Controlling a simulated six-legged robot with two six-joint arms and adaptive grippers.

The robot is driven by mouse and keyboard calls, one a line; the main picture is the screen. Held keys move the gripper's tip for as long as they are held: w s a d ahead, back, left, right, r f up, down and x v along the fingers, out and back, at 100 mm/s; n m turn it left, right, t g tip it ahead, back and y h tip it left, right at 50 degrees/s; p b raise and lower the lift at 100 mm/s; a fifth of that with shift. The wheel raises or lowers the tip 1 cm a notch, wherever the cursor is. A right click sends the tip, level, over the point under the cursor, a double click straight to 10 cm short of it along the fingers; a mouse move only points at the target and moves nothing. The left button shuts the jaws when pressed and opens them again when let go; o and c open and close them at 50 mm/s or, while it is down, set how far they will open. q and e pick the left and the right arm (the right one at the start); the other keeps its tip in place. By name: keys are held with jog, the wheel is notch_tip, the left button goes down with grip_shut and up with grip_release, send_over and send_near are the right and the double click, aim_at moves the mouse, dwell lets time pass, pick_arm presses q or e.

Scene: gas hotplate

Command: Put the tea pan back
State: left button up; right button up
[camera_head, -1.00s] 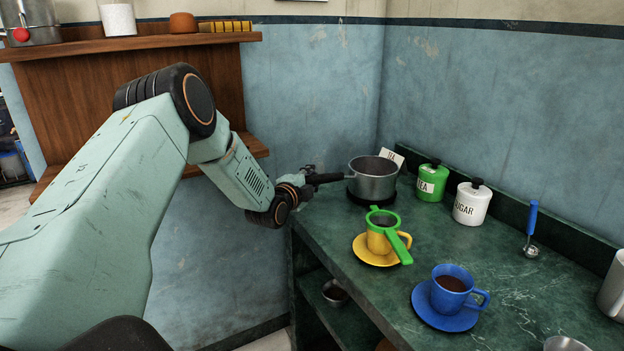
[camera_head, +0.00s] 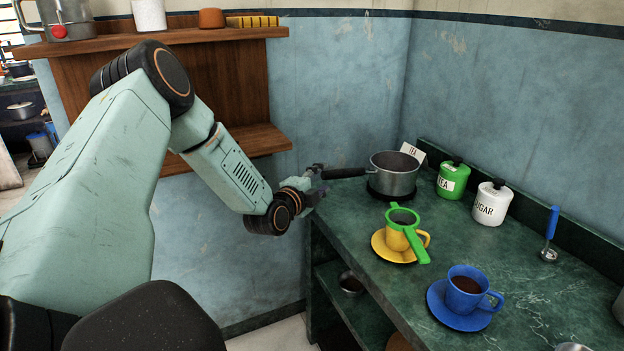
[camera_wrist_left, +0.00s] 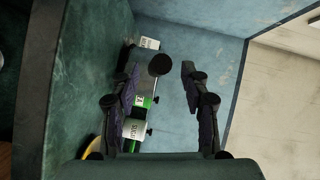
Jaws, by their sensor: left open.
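The grey metal tea pan (camera_head: 394,181), with dark contents, sits upright on a round black burner (camera_head: 376,193) at the counter's far left corner. Its black handle (camera_head: 345,173) points left, past the counter edge. A dark round end (camera_wrist_left: 160,65) shows beyond, probably the handle's. My right gripper is not in view.
Green TEA (camera_head: 452,180) and white SUGAR (camera_head: 489,204) canisters stand right of the pan. A yellow cup (camera_head: 396,238) carries a green strainer (camera_head: 411,229); a blue cup (camera_head: 465,294) is nearer. A wooden shelf (camera_head: 200,90) is behind my left arm.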

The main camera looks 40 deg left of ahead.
pick_arm(q)
jog(key=p+v, duration=0.1)
jog(key=v, duration=0.3)
jog(key=shift+s+p, duration=0.2)
jog(key=shift+p, duration=0.1)
